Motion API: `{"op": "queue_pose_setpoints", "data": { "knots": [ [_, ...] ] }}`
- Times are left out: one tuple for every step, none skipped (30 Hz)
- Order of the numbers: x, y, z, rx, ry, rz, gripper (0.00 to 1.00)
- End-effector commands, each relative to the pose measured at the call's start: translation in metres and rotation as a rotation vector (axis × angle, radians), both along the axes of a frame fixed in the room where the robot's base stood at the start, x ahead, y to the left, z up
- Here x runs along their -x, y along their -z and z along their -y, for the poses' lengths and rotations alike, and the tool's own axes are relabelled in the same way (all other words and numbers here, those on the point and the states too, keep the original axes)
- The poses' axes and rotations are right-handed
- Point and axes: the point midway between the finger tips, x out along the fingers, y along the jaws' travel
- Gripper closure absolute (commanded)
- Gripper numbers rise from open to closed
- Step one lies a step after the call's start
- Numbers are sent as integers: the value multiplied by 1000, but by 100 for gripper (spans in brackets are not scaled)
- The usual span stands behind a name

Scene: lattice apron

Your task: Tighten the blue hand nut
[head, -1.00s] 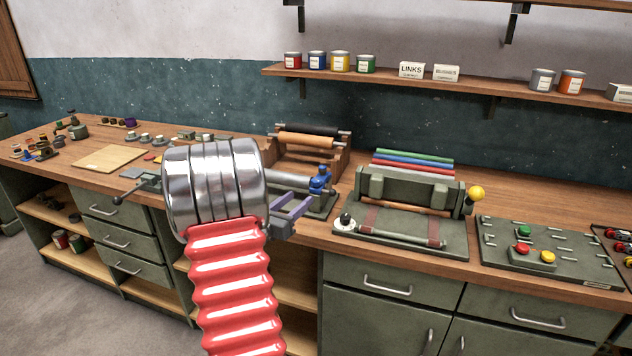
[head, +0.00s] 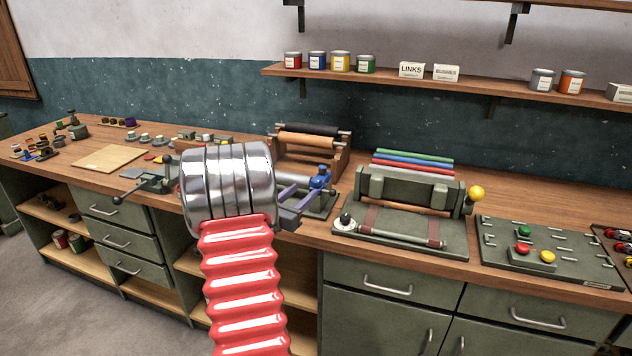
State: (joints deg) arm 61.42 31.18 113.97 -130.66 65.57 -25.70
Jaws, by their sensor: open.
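The blue hand nut (head: 319,178) stands on a dark fixture plate (head: 327,208) on the bench, near the middle of the head view. My gripper (head: 314,190) is open, with its grey-purple fingers pointing right toward the nut. The fingertips overlap the nut's lower part in the picture. I cannot tell whether they touch it or are on both sides of it. My silver wrist and red ribbed arm hide the left part of the fixture.
A wooden roller rack (head: 310,150) stands just behind the fixture. A green press (head: 408,195) with a yellow knob stands close on the right. A button panel (head: 545,258) lies farther right. A dark lever device (head: 145,182) is left of my wrist.

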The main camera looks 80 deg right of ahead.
Motion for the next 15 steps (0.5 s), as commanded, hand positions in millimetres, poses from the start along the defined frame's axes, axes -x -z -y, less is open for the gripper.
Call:
{"op": "queue_pose_setpoints", "data": {
  "knots": [
    [3,0,8,1,2,1,55],
    [4,0,13,1,2,0,55],
    [6,0,19,1,1,0,55],
    [7,0,23,1,2,0,55],
    [9,0,28,1,3,1,55],
    [10,0,34,1,2,2,55],
    [11,0,38,0,2,1,55],
    [13,0,43,0,2,1,55],
    [14,0,49,1,2,1,55],
    [15,0,53,2,2,0,55],
    [16,0,58,1,1,1,55],
    [18,0,63,0,1,0,55],
    [19,0,67,1,2,0,55],
    [20,0,71,1,2,0,55],
    [22,0,76,1,2,1,55]
  ]
}}
